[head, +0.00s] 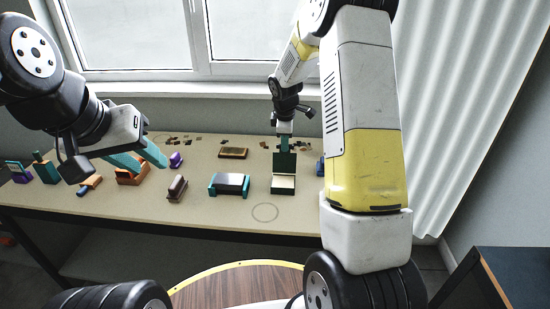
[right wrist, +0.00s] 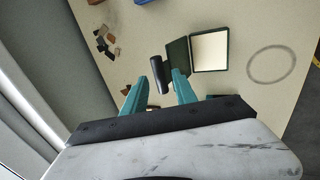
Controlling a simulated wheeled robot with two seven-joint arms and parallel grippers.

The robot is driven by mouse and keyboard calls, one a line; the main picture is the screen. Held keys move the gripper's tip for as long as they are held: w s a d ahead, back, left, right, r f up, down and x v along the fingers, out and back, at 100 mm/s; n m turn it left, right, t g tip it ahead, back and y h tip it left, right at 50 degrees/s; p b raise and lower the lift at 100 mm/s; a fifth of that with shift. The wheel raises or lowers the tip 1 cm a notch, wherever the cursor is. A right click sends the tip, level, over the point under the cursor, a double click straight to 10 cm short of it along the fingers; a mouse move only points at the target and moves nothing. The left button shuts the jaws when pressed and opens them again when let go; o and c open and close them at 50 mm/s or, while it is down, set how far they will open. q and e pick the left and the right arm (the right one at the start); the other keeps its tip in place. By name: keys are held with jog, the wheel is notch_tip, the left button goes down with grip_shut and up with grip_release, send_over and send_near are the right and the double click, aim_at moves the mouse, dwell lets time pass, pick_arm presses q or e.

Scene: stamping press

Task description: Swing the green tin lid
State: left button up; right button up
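The green tin stands open on the table. Its base holds a cream pad and has a dark rim (head: 284,191), also seen in the right wrist view (right wrist: 209,69). Its green lid (head: 285,161) stands raised at the base's far edge; the right wrist view shows it as a narrow dark panel (right wrist: 178,55). My right gripper (head: 285,141) is just behind the lid in the head view. In the right wrist view its teal fingers (right wrist: 153,82) are apart, with a dark cylinder (right wrist: 157,72) between or beneath them; contact is unclear. My left gripper (head: 138,158) is open over the table's left part.
A teal-ended dark block (head: 230,183), a dark purple piece (head: 177,188), a purple piece (head: 176,159) and a brown-topped block (head: 233,152) stand left of the tin. A drawn circle (head: 265,212) marks clear table in front. Brown chips (right wrist: 104,42) lie scattered behind.

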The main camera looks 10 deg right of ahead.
jog(key=x, duration=0.2)
jog(key=shift+w+f, duration=0.1)
jog(key=shift+f, duration=0.25)
jog(key=shift+r, duration=0.1)
grip_shut()
jog(key=shift+s+a+r, duration=0.15)
jog(key=shift+s+r, duration=0.1)
jog(key=shift+s, duration=0.25)
jog(key=shift+s+a+r, duration=0.15)
jog(key=shift+s, duration=0.65)
jog(key=shift+s+a, duration=0.2)
jog(key=shift+s, duration=0.45)
jog(key=shift+s+a, duration=0.2)
jog(key=shift+s, duration=0.45)
